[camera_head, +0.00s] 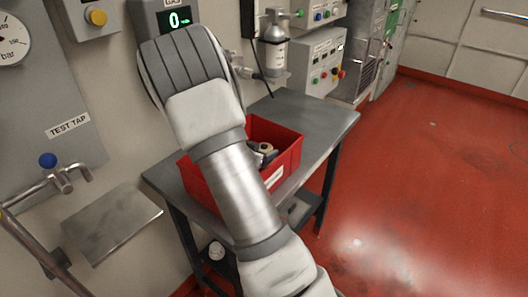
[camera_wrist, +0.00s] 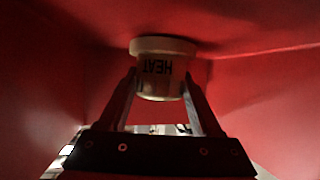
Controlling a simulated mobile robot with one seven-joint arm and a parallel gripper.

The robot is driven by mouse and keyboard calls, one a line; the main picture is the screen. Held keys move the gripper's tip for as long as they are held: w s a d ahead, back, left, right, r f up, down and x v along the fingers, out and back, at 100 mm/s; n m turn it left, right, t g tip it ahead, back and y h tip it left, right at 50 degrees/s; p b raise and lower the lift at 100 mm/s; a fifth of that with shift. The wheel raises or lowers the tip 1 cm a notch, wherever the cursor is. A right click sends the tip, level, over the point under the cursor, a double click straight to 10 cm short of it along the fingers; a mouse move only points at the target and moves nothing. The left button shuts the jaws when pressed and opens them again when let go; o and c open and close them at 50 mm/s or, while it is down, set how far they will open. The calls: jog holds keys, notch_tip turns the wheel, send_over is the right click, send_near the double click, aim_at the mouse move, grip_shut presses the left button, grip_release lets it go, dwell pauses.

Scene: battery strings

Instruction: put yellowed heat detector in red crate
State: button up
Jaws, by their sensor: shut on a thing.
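The heat detector (camera_wrist: 163,66), a cream-coloured round body with a wider rim and the word HEAT upside down, shows in the wrist view. My gripper (camera_wrist: 159,78) is shut on it, one finger on each side. Red walls of the red crate (camera_wrist: 60,70) surround it, and I cannot tell whether its rim touches the red surface. In the head view the red crate (camera_head: 288,157) stands on the grey table, partly hidden behind my arm. A small tan and dark shape shows inside it, too small to tell apart.
The grey table (camera_head: 318,113) has bare top behind and right of the crate. A gas display (camera_head: 176,19), a hanging grey bottle (camera_head: 273,53) and control boxes (camera_head: 318,62) are on the wall. A metal ledge (camera_head: 112,222) is at left. Red floor is open at right.

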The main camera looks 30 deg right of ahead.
jog(key=shift+f, duration=0.2)
jog(key=o, duration=1.4)
jog(key=shift+o, duration=0.2)
jog(key=shift+s+a+r, duration=0.1)
jog(key=shift+a+r, duration=0.15)
jog(key=shift+r, duration=0.15)
jog(key=p+v, duration=0.1)
jog(key=v, duration=0.6)
jog(key=shift+f, duration=0.1)
